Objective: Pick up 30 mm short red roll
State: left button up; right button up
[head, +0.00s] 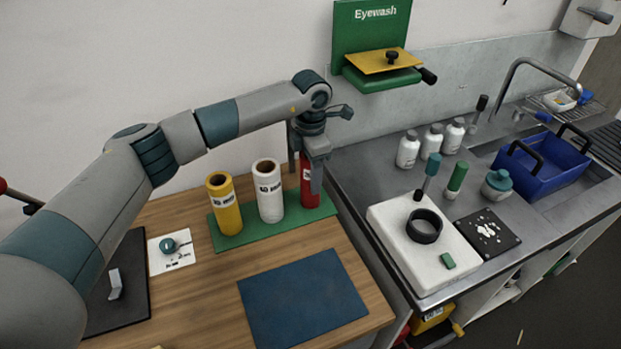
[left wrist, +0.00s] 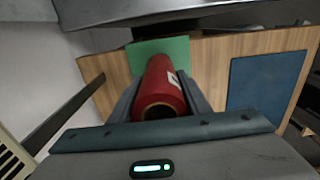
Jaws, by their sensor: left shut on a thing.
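The red roll (head: 307,192) stands upright at the right end of the green mat (head: 231,243), on the wooden table. My left gripper (head: 306,178) reaches down over it from above, with its fingers on either side of the roll. In the left wrist view the red roll (left wrist: 161,88) shows its open top end and a white label between the two fingers, and the gripper is shut on it. I cannot tell whether the roll's base is touching the mat. My right gripper is in neither view.
A white roll (head: 268,190) and a yellow roll (head: 224,204) stand to the left on the green mat. A blue mat (head: 302,299) lies bare in front. The metal counter (head: 350,168) with bottles and a white block (head: 425,268) is to the right.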

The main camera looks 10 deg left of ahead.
pick_arm(q)
jog(key=shift+r, duration=0.1)
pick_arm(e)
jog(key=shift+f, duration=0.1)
